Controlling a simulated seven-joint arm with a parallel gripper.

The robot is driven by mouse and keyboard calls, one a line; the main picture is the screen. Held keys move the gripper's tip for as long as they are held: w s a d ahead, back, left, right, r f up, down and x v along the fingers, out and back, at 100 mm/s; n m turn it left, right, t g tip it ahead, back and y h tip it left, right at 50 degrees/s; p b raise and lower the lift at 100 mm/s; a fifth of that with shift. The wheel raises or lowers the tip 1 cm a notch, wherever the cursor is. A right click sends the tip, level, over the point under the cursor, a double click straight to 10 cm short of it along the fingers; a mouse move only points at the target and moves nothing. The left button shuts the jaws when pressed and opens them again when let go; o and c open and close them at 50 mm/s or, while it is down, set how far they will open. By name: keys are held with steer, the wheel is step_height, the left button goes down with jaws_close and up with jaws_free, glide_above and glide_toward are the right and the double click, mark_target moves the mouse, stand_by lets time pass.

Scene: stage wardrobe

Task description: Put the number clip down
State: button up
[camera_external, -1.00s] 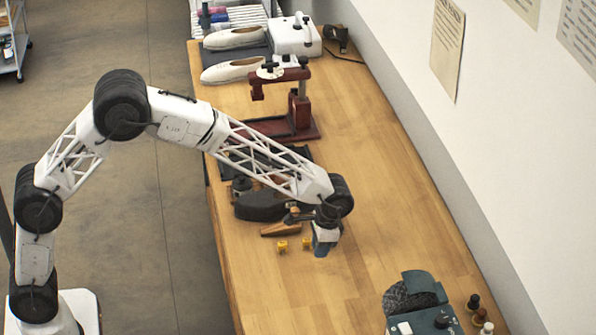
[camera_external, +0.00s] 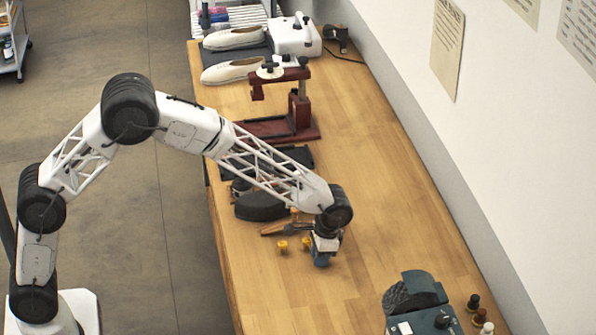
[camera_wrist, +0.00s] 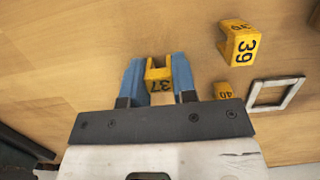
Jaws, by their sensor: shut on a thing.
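My gripper (camera_wrist: 158,62) has two blue fingers shut on a yellow number clip (camera_wrist: 158,76) marked 37, seen in the wrist view. The clip sits between the fingertips, over bare wood; whether it touches the table cannot be told. In the external view my gripper (camera_external: 321,261) points down, low over the workbench (camera_external: 360,150), and hides the held clip.
A pale square frame (camera_wrist: 276,82) lies near the loose clips. In the external view, a wooden-handled tool (camera_external: 274,229) and a dark rounded item (camera_external: 260,207) lie behind the gripper. A teal machine (camera_external: 425,311) stands at front right. Bare wood lies between it and my gripper.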

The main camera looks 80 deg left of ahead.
steer(key=shift+f, duration=0.1)
steer(key=o, duration=0.9)
steer(key=r, duration=0.4)
steer(key=w+r, duration=0.1)
steer(key=r, duration=0.3)
steer(key=w+r, duration=0.1)
steer(key=r, duration=0.3)
steer(key=shift+w+r, duration=0.1)
